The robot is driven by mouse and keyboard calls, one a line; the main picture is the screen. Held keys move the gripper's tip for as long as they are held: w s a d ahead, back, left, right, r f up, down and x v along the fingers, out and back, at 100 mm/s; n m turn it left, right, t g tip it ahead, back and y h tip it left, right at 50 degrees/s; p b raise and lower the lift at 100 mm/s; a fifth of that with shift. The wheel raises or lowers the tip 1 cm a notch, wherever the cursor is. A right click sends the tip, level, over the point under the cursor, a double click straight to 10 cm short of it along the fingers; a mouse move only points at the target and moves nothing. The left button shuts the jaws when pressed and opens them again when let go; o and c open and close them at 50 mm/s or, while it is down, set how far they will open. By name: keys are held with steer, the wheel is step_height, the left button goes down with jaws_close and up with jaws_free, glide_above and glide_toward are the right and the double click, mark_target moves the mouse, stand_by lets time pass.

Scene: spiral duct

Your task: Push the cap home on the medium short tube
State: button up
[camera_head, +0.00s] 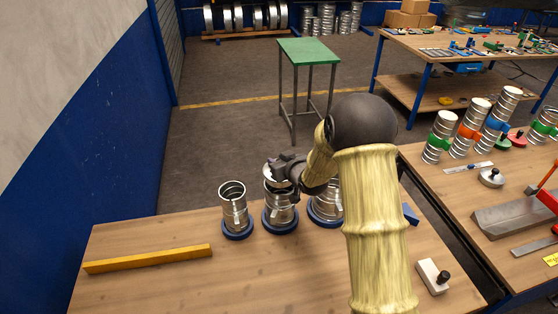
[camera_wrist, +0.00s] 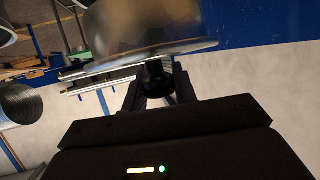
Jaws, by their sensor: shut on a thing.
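The middle tube (camera_head: 280,212) is a short ribbed metal duct standing upright in a blue ring base (camera_head: 281,228), between a narrower and a wider tube. It appears to be the medium one. My gripper (camera_head: 284,170) is directly above its mouth. It is shut on the dark knob (camera_wrist: 155,77) of a shiny metal cap, whose broad disc (camera_wrist: 140,50) fills the top of the wrist view. In the head view the cap (camera_head: 269,172) looks tilted at the tube's top. My gripper partly hides it, and I cannot tell whether cap and rim touch.
A narrower open tube (camera_head: 234,210) stands close on the left. A wider tube (camera_head: 326,204) stands close on the right, partly behind my arm. A yellow bar (camera_head: 148,258) lies at the table's left.

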steer(key=shift+w+f+b, duration=0.1)
steer(key=shift+f+b, duration=0.2)
steer(key=shift+f, duration=0.3)
steer(key=shift+b, duration=0.7)
stand_by(1.4)
steer(key=shift+f+b, duration=2)
steer(key=shift+f, duration=0.1)
steer(key=o, duration=1.1)
steer(key=shift+o, duration=0.2)
steer(key=shift+s, duration=0.2)
steer(key=b+v, duration=0.3)
steer(key=v, duration=1.4)
steer(key=shift+b, duration=0.35)
steer(key=shift+d, duration=0.1)
